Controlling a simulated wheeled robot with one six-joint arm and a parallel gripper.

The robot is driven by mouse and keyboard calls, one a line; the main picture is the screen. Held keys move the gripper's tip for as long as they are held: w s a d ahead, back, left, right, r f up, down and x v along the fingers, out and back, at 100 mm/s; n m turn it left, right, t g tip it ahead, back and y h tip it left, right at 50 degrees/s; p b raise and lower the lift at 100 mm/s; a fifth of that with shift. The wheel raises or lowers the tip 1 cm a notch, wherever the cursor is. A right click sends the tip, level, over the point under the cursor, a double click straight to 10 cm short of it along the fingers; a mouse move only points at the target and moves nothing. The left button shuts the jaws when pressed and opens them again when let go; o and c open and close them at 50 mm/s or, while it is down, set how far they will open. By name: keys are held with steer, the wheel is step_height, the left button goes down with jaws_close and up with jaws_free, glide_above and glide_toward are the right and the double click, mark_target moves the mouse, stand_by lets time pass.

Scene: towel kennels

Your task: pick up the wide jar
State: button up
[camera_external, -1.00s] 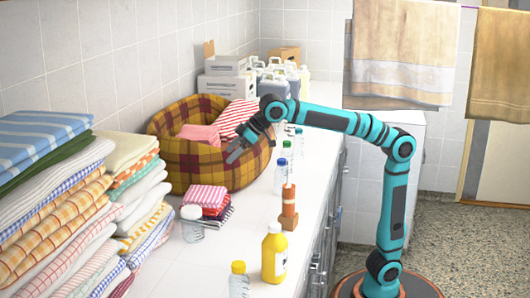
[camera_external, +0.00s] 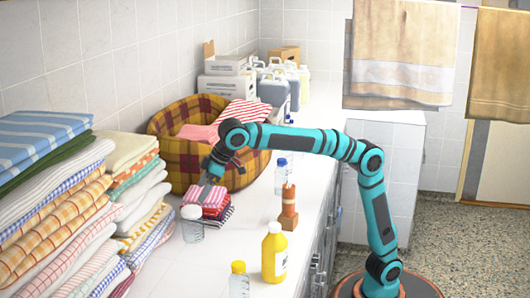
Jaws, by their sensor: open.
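The wide jar (camera_external: 192,228) is a clear, short jar with a white lid. It stands upright on the white counter (camera_external: 222,265), between the towel stack and a small folded pile. My gripper (camera_external: 207,186) is open and empty. It points down and to the left, and in the picture it lies just above and right of the jar, over the small folded pile. Its height above the pile is hard to tell. The fingertips are small and partly blend with the red cloth.
Folded red cloths (camera_external: 206,202) sit right beside the jar. A tall towel stack (camera_external: 60,215) stands left. A plaid basket (camera_external: 180,157) is behind. A yellow bottle (camera_external: 274,255), an orange-brown item (camera_external: 288,207) and a clear bottle (camera_external: 281,178) line the right side.

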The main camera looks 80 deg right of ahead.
mark_target(192, 209)
steer(key=x, duration=1.1)
steer(key=shift+w+f, duration=0.1)
steer(key=shift+f, duration=0.3)
steer(key=c, duration=1.1)
